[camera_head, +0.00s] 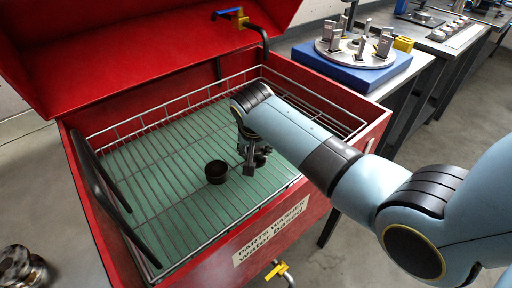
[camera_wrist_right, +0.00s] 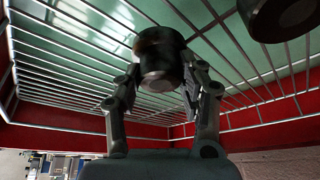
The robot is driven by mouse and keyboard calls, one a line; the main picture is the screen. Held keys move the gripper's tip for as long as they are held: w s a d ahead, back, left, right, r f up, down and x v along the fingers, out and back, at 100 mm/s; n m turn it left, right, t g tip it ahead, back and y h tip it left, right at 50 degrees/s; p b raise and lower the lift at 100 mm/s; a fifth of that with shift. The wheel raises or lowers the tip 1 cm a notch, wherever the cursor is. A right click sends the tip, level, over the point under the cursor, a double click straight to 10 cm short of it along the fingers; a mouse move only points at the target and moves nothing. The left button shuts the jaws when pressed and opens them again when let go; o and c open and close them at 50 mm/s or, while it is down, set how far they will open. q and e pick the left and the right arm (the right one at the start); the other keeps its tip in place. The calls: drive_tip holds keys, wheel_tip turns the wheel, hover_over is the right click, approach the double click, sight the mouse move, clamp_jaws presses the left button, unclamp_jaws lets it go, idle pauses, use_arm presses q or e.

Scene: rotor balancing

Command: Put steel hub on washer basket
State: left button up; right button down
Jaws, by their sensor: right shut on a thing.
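My right gripper (camera_head: 247,150) reaches down over the washer basket (camera_head: 117,129), a wire rack inside the red washer. In the right wrist view its fingers (camera_wrist_right: 165,90) are closed on a short dark metal cylinder with a shinier lower band, which looks like the steel hub (camera_wrist_right: 160,58). In the head view the hub (camera_head: 260,158) is partly hidden behind the fingers. It is inside the basket's outline; whether it touches the wires is not clear. My left gripper is not in view.
A dark cup-shaped part (camera_head: 216,172) stands in the basket just left of my right gripper; it also shows in the wrist view (camera_wrist_right: 282,14). The red lid (camera_head: 130,45) is open. A blue block with a round fixture (camera_head: 350,75) stands behind right. The basket's left side is clear.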

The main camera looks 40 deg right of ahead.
drive_tip(key=c, duration=0.8)
unclamp_jaws()
drive_tip(key=shift+o, duration=0.2)
drive_tip(key=p+v, duration=0.1)
drive_tip(key=v, duration=1.1)
drive_tip(key=shift+r, duration=0.1)
